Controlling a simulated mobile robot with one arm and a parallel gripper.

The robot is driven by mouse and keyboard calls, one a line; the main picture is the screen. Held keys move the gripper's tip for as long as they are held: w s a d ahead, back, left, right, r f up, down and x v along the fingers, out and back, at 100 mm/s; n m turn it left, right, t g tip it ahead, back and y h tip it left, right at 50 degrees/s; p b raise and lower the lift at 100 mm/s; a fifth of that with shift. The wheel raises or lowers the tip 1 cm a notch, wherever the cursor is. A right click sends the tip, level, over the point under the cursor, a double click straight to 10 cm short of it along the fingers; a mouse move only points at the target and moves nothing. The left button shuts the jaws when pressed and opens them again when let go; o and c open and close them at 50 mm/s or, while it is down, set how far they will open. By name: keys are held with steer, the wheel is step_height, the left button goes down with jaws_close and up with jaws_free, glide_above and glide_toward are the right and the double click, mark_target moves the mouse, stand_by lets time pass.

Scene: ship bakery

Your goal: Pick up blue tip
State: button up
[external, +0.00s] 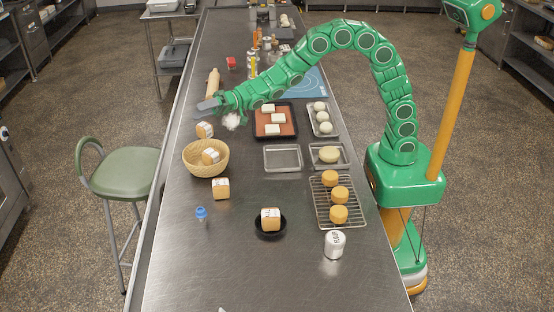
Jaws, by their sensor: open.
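The blue tip (201,213) is a small blue piece with a paler lower part. It stands near the left edge of the long metal counter, in the near half. My gripper (208,106) is at the end of my green arm, which arches across the counter from the right. It is open, over the left side of the counter and well beyond the blue tip. A white fluffy thing (232,121) shows just under my wrist. I cannot tell whether it touches my arm.
A wicker basket (185,160) with a wrapped loaf and another loaf (221,194) stand between my gripper and the tip. A black bowl (258,233), a wire rack (322,205) and a white can (334,250) are to the right. The counter (190,262) around the tip is clear.

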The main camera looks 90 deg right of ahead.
steer(key=w+a+m+t+h, duration=0.2)
steer(key=a+m, duration=0.3)
steer(key=m, duration=0.4)
steer(key=m+g+h, duration=0.4)
steer(key=m+g, duration=0.1)
steer(key=m, duration=1.5)
glide_toward(203, 209)
steer(key=x, duration=0.3)
steer(key=shift+w+r, duration=0.1)
steer(key=shift+w, duration=0.05)
steer(key=shift+x, duration=3.25)
steer(key=shift+w+a+f, duration=0.15)
steer(key=shift+w+f, duration=0.25)
